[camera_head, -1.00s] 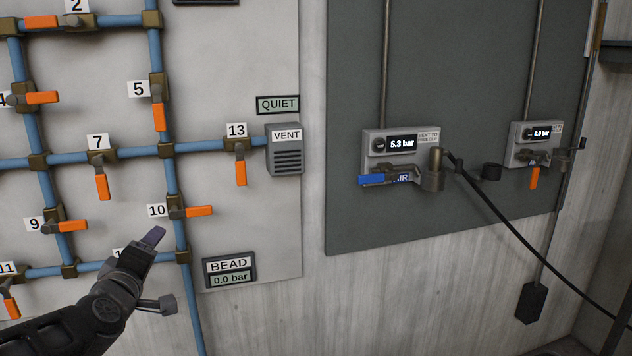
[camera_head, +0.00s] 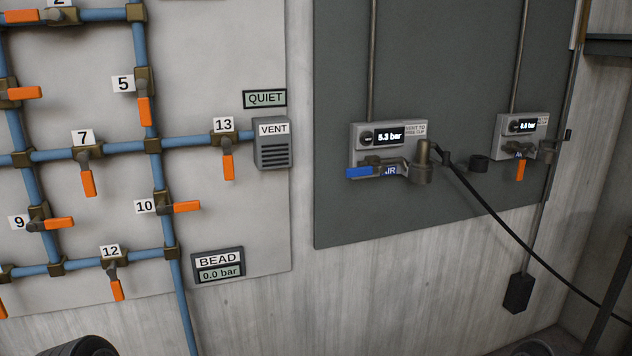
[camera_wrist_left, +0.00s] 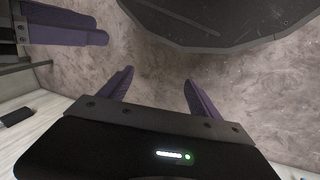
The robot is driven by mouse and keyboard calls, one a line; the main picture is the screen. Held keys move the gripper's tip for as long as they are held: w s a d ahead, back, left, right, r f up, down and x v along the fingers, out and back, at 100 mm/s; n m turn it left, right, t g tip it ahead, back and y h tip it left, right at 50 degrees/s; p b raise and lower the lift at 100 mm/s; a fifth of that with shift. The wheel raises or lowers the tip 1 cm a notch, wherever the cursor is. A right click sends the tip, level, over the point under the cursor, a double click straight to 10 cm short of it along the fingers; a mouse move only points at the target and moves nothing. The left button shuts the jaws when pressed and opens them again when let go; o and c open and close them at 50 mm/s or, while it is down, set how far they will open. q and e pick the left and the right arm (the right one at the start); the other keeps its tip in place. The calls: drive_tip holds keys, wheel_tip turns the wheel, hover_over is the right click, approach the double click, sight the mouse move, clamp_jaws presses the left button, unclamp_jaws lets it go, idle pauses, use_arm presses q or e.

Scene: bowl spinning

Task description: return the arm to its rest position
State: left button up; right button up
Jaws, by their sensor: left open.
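My left gripper (camera_wrist_left: 160,92) shows in the left wrist view. Its two purple fingers are apart, with nothing between them, over a mottled grey-brown floor. My left gripper is out of the head view; only a dark rounded part of my arm shows at the bottom left edge. A second pair of purple fingers, apparently my right gripper (camera_wrist_left: 68,26), is at the upper left of the left wrist view. Its fingers lie close together, and I cannot tell whether they are shut.
In the head view, a wall panel carries blue pipes (camera_head: 105,150) with numbered orange-handled valves. A vent box (camera_head: 272,143) and a bead gauge (camera_head: 218,266) reading 0.0 bar sit on it. A dark green panel (camera_head: 440,70) holds an air unit (camera_head: 390,150) reading 5.3 bar. A black hose (camera_head: 485,205) runs down right.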

use_arm(q)
wheel_tip(320, 180, up, 13)
drive_tip(key=s+p, duration=0.2)
drive_tip(key=p, duration=1.2)
drive_tip(key=shift+d, duration=0.25)
drive_tip(key=shift+a, duration=0.1)
